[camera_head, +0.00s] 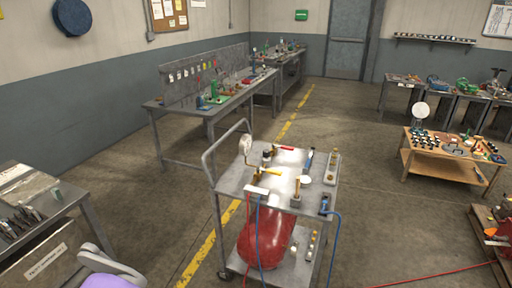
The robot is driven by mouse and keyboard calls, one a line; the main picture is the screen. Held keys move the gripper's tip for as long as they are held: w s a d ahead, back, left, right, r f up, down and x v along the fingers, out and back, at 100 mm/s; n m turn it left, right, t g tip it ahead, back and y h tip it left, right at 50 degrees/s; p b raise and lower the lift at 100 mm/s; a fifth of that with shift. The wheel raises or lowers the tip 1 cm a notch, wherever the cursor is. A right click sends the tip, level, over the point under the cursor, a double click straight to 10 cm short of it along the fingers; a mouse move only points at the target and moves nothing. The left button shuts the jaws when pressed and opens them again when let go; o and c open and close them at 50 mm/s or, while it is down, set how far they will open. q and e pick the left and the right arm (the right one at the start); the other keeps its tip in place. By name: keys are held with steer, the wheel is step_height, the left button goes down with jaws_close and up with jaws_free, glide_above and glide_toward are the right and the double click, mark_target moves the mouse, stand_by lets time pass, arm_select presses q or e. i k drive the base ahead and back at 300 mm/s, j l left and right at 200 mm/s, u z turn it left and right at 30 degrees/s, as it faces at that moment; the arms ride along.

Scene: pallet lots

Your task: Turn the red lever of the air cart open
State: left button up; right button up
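The air cart (229,183) stands in the middle of the view, a grey metal trolley with a push handle on its left side. On its top, near the back edge, a small red lever (286,148) points to the right in the picture. A yellow lever (266,172) sits nearer the front, beside a round white gauge (245,146). The valve body under the red lever is too small to make out. A red air tank (265,240) lies on the lower shelf. Neither of my grippers is in view.
A grey cabinet with tools (45,250) stands at the front left, with a pale lavender rounded part beside it. A workbench (215,105) runs behind. A wooden table (437,163) with small parts stands at the right. Hoses hang at the cart's front; floor on both sides is open.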

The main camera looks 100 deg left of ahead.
mark_target(284, 147)
steer(key=u, duration=0.9)
steer(key=j+u, duration=0.1)
steer(key=u, duration=0.75)
steer(key=j+u, duration=0.1)
steer(key=u, duration=1.25)
steer(key=i+j+u, duration=0.2)
steer(key=i, duration=0.4)
steer(key=l, duration=0.1)
